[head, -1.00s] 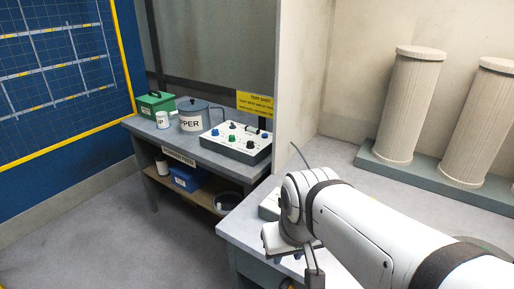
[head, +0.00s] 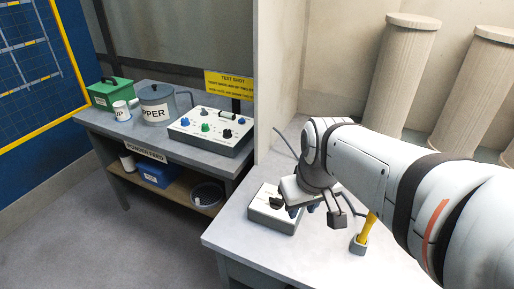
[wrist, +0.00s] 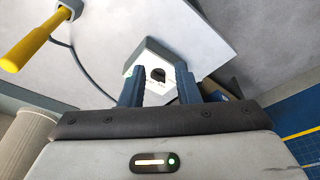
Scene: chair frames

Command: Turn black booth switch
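A small white box (head: 265,217) with a black knob (head: 277,203) on its top sits on the grey table at the right, near the partition. The box (wrist: 147,52) and its dark knob (wrist: 157,75) also show in the wrist view, ahead of my fingers. My gripper (head: 303,209) is just right of the box in the head view, tilted down. In the wrist view its two blue fingers (wrist: 160,68) are spread apart, with the knob seen in the gap between them. Nothing is held, and I see no clear contact with the knob.
A yellow-handled tool (head: 366,230) stands in a small holder right of my gripper. A dark cable runs behind the box. A partition (head: 278,80) separates this table from a bench with a knobbed control panel (head: 212,130), a grey pot (head: 157,105) and a green box (head: 110,93).

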